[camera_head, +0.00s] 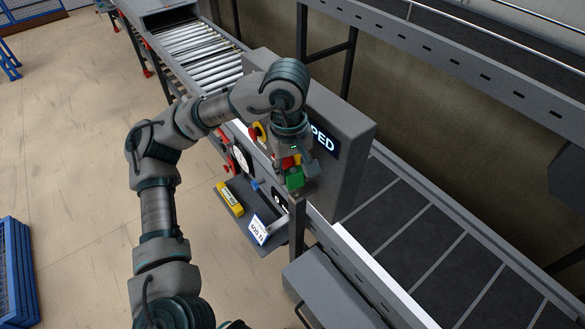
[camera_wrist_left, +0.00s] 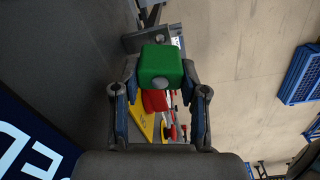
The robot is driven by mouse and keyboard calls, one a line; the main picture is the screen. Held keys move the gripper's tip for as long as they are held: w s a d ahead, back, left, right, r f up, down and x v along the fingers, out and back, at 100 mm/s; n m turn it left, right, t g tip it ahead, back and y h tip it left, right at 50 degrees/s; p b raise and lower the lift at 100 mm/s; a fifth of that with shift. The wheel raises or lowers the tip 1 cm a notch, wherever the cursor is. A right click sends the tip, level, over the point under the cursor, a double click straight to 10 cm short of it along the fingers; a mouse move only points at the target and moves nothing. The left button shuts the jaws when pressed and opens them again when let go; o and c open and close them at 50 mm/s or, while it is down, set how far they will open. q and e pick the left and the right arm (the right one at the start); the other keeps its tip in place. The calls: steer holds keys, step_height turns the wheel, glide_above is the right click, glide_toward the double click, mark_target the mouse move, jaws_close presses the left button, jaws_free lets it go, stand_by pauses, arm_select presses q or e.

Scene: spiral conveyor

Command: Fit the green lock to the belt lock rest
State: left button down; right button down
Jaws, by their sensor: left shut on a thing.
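The green lock (camera_head: 294,178) is a small green block at the tip of my left gripper (camera_head: 297,163), beside the grey control box. In the left wrist view the green lock (camera_wrist_left: 160,62) sits between the two fingertips of my left gripper (camera_wrist_left: 160,92), which is shut on it. A round grey spot shows on its near face. A grey metal bracket (camera_wrist_left: 142,40) shows just behind the lock; I cannot tell if they touch. I cannot pick out the belt lock rest for certain. My right gripper is not in view.
The grey control box (camera_head: 352,165) with a lit screen stands right beside the gripper. A shelf below holds a yellow item (camera_head: 230,198) and a white-and-blue card (camera_head: 259,230). A dark belt (camera_head: 420,235) runs at the right, rollers (camera_head: 195,45) at the back.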

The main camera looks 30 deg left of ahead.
arm_select(q)
steer(key=shift+r, duration=0.1)
steer(key=shift+r, duration=0.35)
step_height(320, 180, up, 4)
steer(key=p, duration=0.4)
steer(key=shift+p, duration=0.3)
stand_by(0.5)
